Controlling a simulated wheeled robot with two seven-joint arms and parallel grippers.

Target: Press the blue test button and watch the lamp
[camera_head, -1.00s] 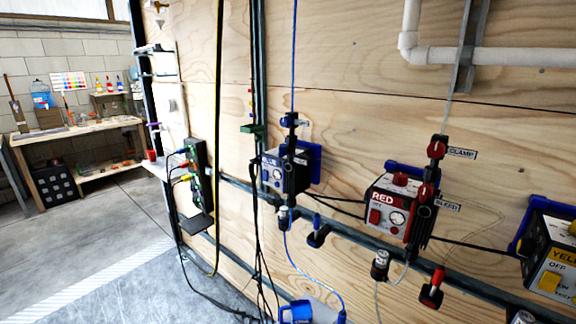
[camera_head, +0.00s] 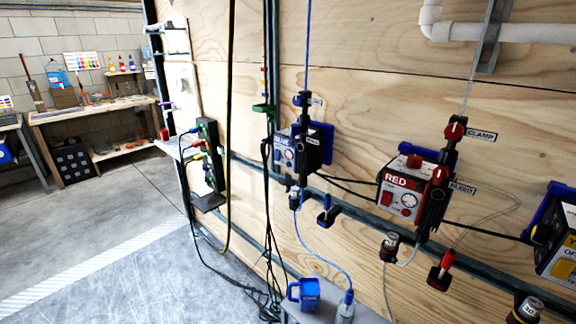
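Neither of my grippers is in view.
The red unit (camera_head: 402,193) is on the wall to the right, and a yellow unit (camera_head: 562,245) is cut by the right edge. Black cables hang left of the blue unit. Open floor (camera_head: 110,225) lies left, with a workbench (camera_head: 95,110) behind.

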